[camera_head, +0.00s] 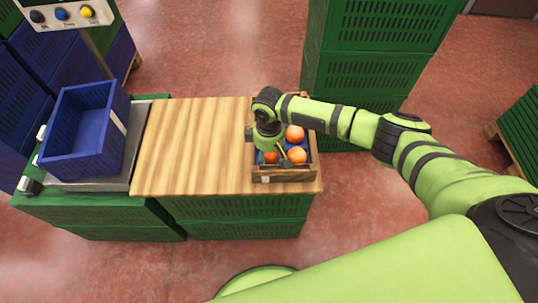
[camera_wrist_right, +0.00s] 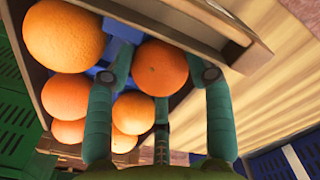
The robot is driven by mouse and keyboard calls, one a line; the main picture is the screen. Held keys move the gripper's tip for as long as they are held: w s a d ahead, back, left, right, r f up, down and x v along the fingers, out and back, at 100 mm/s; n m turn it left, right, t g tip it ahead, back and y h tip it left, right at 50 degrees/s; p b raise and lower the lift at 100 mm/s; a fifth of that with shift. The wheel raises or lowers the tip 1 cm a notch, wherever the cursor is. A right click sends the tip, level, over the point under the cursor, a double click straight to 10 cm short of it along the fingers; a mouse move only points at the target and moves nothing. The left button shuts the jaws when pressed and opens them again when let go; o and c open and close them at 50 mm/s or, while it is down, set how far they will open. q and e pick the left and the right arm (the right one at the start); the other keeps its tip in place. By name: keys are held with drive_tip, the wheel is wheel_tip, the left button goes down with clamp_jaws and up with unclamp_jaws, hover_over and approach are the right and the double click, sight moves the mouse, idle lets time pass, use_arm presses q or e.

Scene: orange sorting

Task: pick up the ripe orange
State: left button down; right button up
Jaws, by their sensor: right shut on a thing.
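My right gripper (camera_head: 276,155) reaches down into a wooden crate (camera_head: 285,176) on the table in the head view. In the right wrist view its green fingers (camera_wrist_right: 161,78) are closed around a deep orange fruit (camera_wrist_right: 160,67), which sits between them close to the crate wall. Other, paler oranges lie in the crate: a large one (camera_wrist_right: 64,35) and several smaller ones, including one at the lower middle (camera_wrist_right: 133,113). The head view also shows an orange at the crate's back (camera_head: 294,133). My left gripper is not in view.
A wooden tabletop (camera_head: 190,150) lies clear left of the crate. A blue bin (camera_head: 84,135) stands on a grey scale (camera_head: 128,170) at its left end. Green crates (camera_head: 375,70) are stacked behind, and more stand at the right edge (camera_head: 520,130).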

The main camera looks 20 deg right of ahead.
drive_tip(key=shift+r, duration=0.65)
wheel_tip(320, 180, up, 3)
drive_tip(key=shift+w+f, duration=0.1)
drive_tip(key=shift+f, duration=0.1)
drive_tip(key=s+r, duration=0.3)
drive_tip(key=s, duration=0.2)
drive_tip(key=s+a+r+p, duration=0.1)
drive_tip(key=s+r, duration=0.3)
drive_tip(key=s, duration=0.2)
drive_tip(key=shift+s+a, duration=0.15)
drive_tip(key=shift+s, duration=0.15)
